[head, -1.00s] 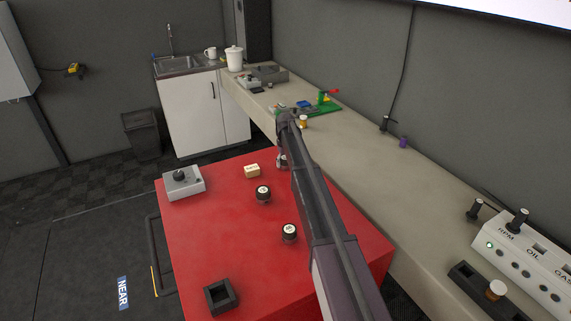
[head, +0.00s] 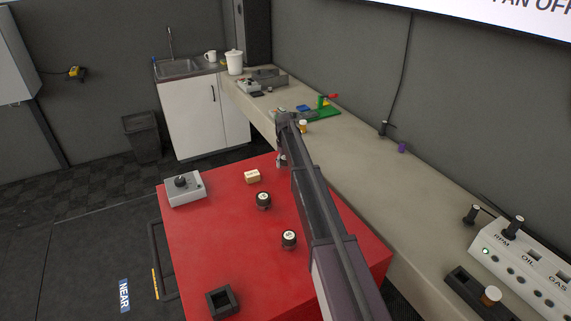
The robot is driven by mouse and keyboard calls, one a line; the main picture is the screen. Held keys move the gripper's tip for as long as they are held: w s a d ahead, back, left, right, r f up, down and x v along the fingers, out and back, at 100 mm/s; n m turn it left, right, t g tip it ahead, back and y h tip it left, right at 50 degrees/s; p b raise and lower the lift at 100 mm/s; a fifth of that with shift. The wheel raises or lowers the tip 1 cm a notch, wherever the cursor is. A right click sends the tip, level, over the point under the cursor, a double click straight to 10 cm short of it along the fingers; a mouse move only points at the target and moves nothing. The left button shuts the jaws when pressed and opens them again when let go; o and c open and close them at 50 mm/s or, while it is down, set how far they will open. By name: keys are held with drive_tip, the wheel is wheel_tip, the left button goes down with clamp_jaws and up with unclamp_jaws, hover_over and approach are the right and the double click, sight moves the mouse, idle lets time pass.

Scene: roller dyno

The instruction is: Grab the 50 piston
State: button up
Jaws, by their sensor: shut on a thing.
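Two small dark pistons with white, marked tops stand on the red table (head: 215,245): one piston (head: 263,200) near its middle, the other piston (head: 289,239) closer to the front. Their numbers are too small to read. My arm reaches over the table's right side. My gripper (head: 281,161) points down at the table's far right edge and is partly hidden behind my arm. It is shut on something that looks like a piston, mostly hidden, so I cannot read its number.
On the table are a grey box with a black knob (head: 184,188), a tan block (head: 252,176) and a black square holder (head: 221,302). A long bench (head: 385,175) runs along the right, with a green fixture (head: 322,111) and a gauge panel (head: 525,265). The table's left middle is clear.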

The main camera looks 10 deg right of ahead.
drive_tip(key=s, duration=0.5)
drive_tip(key=s+r+p, duration=0.1)
drive_tip(key=s, duration=0.4)
drive_tip(key=s+r, duration=0.1)
drive_tip(key=s, duration=0.5)
drive_tip(key=shift+r, duration=0.15)
